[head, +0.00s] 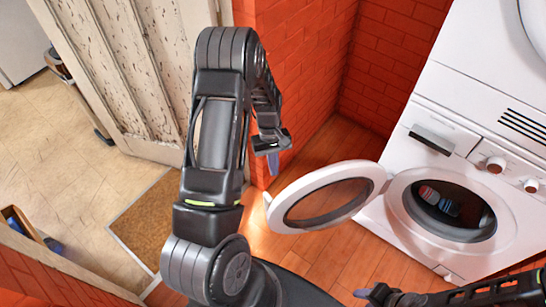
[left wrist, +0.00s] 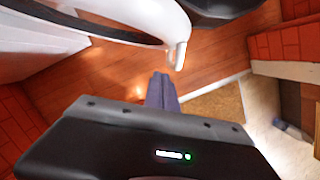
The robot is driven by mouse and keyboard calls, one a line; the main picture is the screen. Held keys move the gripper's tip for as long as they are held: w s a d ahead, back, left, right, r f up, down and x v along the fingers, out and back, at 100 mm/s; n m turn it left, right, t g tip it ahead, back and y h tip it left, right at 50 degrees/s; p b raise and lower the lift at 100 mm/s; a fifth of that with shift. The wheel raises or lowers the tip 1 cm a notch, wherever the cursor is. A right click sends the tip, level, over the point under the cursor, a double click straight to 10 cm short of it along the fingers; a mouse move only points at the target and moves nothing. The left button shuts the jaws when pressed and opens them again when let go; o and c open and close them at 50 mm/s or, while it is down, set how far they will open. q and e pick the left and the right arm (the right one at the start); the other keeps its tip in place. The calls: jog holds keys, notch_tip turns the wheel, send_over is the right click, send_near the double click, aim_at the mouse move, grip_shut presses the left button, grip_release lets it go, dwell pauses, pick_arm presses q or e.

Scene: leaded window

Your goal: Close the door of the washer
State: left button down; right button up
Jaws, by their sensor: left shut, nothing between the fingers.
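The white washer (head: 365,212) stands at the right with its round door opening facing the room. Clothes show inside the drum (head: 440,200). Its round door (head: 280,210), a white ring around dark glass, stands wide open to the left of the opening. In the left wrist view the door rim (left wrist: 165,15) and its latch piece (left wrist: 180,55) are just beyond my fingers. My left gripper (head: 273,163) is shut and empty, above and near the door's outer edge, apart from it. My right gripper (head: 364,293) is low at the bottom right; its finger gap is unclear.
A red brick wall (head: 300,70) stands behind my left gripper. A second white machine (head: 480,45) sits on top of the washer. A worn wooden door (head: 120,70) and a brown mat (head: 148,222) are at the left. Wooden floor (head: 315,245) lies clear below the open door.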

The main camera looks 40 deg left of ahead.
pick_arm(q)
jog(key=shift+s+d+f+p, duration=0.3)
jog(key=shift+s+d+f, duration=0.4)
jog(key=shift+d+f, duration=0.25)
jog(key=shift+s+d+f+p, duration=0.3)
jog(key=shift+s+d+f, duration=0.4)
jog(key=shift+d, duration=0.35)
